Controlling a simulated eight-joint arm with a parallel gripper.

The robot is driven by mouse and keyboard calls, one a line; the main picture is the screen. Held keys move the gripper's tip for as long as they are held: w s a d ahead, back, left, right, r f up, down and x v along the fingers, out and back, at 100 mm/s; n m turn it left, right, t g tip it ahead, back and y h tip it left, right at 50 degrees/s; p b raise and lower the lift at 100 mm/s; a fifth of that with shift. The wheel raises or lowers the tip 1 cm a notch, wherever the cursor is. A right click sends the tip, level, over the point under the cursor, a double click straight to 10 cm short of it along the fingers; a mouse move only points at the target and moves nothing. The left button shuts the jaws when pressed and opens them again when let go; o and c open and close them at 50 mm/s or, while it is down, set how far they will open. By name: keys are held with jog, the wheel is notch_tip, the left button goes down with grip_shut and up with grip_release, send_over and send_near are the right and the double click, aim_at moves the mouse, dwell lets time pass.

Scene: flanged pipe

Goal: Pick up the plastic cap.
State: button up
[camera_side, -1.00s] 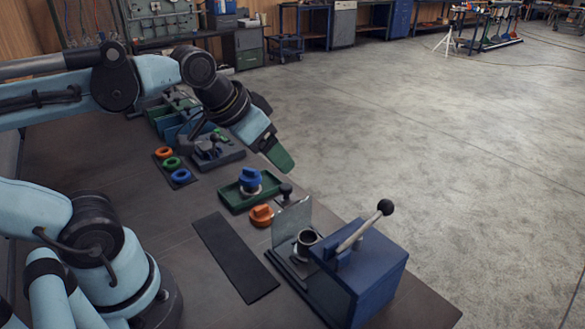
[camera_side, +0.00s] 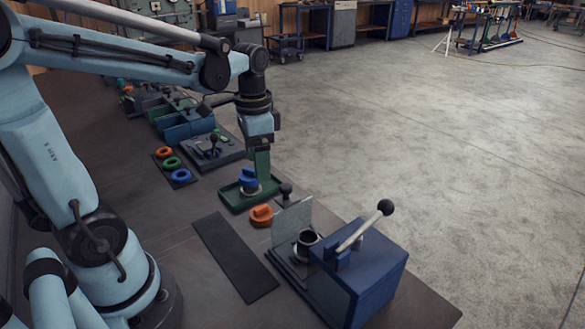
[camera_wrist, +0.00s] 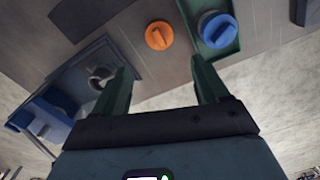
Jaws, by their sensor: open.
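Two caps with raised grip bars are in view, and I cannot tell which one the task means. The orange cap (camera_side: 261,215) lies on the table in front of the green tray (camera_side: 237,206). The blue cap (camera_side: 249,179) sits on a pale flanged piece in that tray. My gripper (camera_side: 262,166) points down above the tray, behind and close to the blue cap. In the wrist view my gripper (camera_wrist: 163,66) is open and empty, with the orange cap (camera_wrist: 159,36) ahead between the fingers' lines and the blue cap (camera_wrist: 217,30) beyond the right finger.
A blue lever press (camera_side: 365,265) with a clear shield (camera_side: 292,222) and a dark ring-shaped part (camera_side: 307,240) stands at the front right. A black mat (camera_side: 235,258) lies bare. Orange, green and blue rings (camera_side: 180,175) and blue bins lie farther back.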

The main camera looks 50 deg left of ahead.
aim_at(261, 207)
jog(key=shift+f, duration=6.55)
jog(key=c, duration=0.8)
jog(key=shift+o, duration=0.2)
jog(key=shift+r, duration=0.15)
jog(key=shift+r, duration=7.15)
jog(key=shift+r, duration=0.1)
